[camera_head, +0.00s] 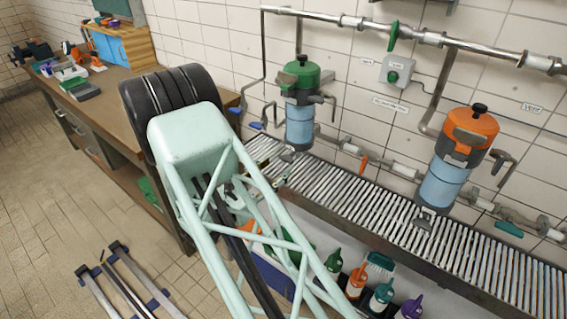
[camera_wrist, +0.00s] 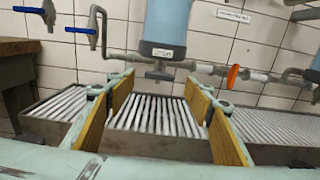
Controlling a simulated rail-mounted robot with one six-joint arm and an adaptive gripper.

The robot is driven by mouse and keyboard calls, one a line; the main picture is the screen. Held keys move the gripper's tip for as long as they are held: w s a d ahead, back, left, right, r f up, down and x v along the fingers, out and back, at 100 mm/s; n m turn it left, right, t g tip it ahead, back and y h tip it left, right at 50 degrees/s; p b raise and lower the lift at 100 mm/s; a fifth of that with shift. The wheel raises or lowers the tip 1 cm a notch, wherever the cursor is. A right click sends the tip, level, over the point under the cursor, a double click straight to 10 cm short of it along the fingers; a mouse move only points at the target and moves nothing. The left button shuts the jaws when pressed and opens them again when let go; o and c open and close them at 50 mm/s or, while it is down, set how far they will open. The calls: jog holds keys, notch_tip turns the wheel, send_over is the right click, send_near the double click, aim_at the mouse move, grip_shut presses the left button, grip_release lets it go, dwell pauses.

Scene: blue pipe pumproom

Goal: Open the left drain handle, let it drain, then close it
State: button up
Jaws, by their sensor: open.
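The left filter unit (camera_head: 299,118) has a green top and a blue see-through bowl, and hangs on the tiled wall above a slatted trough. The bowl (camera_wrist: 165,25) shows at the top of the wrist view. A small grey drain fitting (camera_wrist: 160,74) is under it; which way its handle is turned I cannot tell. My gripper (camera_wrist: 160,112) is open and empty, its two wood-coloured pads apart. The drain fitting appears between and beyond the pads, with no contact seen. In the head view my arm hides most of my gripper.
The slatted trough (camera_head: 350,198) runs along the wall. An orange valve handle (camera_wrist: 233,76) is right of the drain, and blue handles (camera_wrist: 80,30) are left. A second filter with an orange top (camera_head: 468,135) hangs right. Bottles (camera_head: 357,281) stand below the trough; a workbench (camera_head: 110,110) is left.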

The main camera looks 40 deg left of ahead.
aim_at(285, 160)
jog(key=shift+w+a+b, duration=0.1)
jog(key=shift+w+b, duration=0.2)
jog(key=shift+w, duration=2.55)
jog(key=c, duration=0.9)
